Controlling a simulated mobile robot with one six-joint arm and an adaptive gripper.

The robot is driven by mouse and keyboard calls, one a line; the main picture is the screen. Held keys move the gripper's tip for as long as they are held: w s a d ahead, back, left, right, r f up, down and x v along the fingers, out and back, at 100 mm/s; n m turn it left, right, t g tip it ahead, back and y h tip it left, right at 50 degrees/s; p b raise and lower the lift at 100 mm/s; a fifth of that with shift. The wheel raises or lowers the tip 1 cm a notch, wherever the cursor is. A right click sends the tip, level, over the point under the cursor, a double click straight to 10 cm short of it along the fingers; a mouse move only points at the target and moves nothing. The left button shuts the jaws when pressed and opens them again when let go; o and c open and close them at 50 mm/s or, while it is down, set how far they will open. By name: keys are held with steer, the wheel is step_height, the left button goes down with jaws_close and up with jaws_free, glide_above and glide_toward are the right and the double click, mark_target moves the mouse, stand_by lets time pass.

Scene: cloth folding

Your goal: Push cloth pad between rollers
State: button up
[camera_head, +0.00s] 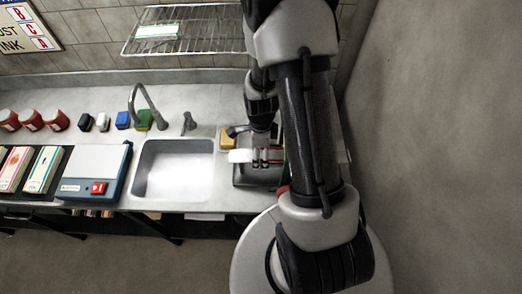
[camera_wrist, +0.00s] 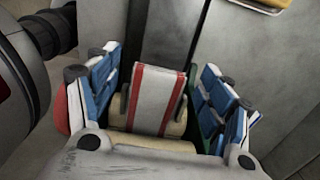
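The cloth pad (camera_wrist: 158,98), white with two red stripes, is in the middle of the wrist view. It lies lengthwise over a beige roller-like part (camera_wrist: 150,145). My gripper (camera_wrist: 158,75) has its blue and white fingers standing one on each side of the pad, with gaps between fingers and pad. It appears open. In the head view the small roller machine (camera_head: 250,172) sits on the counter just right of the sink. Whether the pad's far end is between the rollers cannot be told.
The sink (camera_head: 175,172) and tap (camera_head: 150,108) are left of the machine. A yellow block (camera_head: 227,138) stands close behind it. A blue-edged device with a red switch (camera_head: 98,188) is further left. A wire rack (camera_head: 200,40) hangs above. A wall rises at the right.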

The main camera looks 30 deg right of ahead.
steer(key=c, duration=1.1)
steer(key=o, duration=1.1)
step_height(320, 180, up, 12)
